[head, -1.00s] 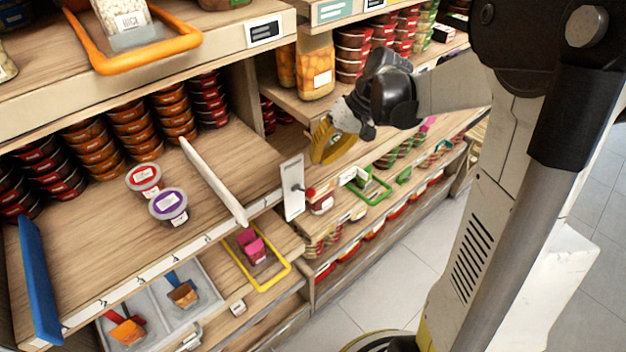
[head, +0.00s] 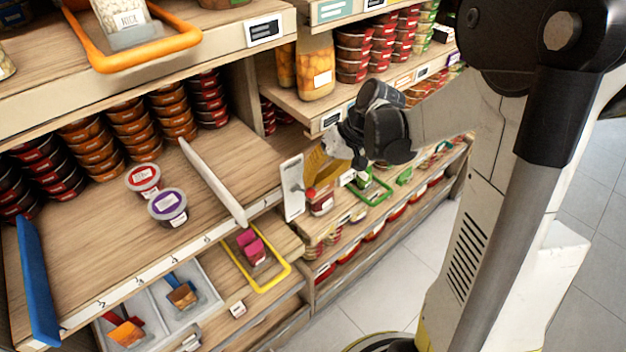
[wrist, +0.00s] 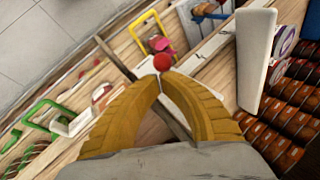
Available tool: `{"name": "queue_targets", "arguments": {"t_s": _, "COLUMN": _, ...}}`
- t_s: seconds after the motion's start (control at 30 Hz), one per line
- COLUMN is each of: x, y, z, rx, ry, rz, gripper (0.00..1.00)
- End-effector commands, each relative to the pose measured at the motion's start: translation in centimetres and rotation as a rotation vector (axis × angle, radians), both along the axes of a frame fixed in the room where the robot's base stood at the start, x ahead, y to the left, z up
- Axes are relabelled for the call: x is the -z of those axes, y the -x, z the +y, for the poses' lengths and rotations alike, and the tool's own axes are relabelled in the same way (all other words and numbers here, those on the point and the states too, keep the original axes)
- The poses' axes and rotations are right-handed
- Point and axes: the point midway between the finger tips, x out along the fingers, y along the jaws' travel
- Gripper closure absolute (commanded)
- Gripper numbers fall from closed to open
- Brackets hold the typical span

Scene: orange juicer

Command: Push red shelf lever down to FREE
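The red lever knob (head: 310,192) stands out from an upright white plate (head: 292,187) at the shelf front in the head view. My gripper (head: 313,172) has yellow fingers and is just above the knob, beside the plate. In the wrist view the red knob (wrist: 162,62) shows right beyond my fingertips (wrist: 160,76), which are together with nothing seen between them. I cannot tell whether the fingertips touch the knob. The lever's shaft is mostly hidden, and no FREE mark is readable.
A white divider (head: 212,182) and two round tubs (head: 168,207) are on the shelf to the left. A yellow-framed holder (head: 273,283) is below, and a green-framed one (head: 376,194) is to the right. A glass jar (head: 315,70) stands above. The aisle floor (head: 400,270) is clear.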

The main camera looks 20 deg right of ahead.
Motion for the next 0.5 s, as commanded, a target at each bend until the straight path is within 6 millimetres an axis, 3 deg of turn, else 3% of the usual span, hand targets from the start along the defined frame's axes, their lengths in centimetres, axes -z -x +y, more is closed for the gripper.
{"name": "queue_targets", "arguments": {"t_s": 0.27, "x": 0.8, "y": 0.5, "z": -0.2, "rx": 0.003, "ry": -0.028, "rz": -0.085, "gripper": 1.00}}
{"name": "queue_targets", "arguments": {"t_s": 0.5, "x": 2.1, "y": 1.2, "z": -0.5, "rx": 0.005, "ry": -0.085, "rz": -0.264, "gripper": 1.00}}
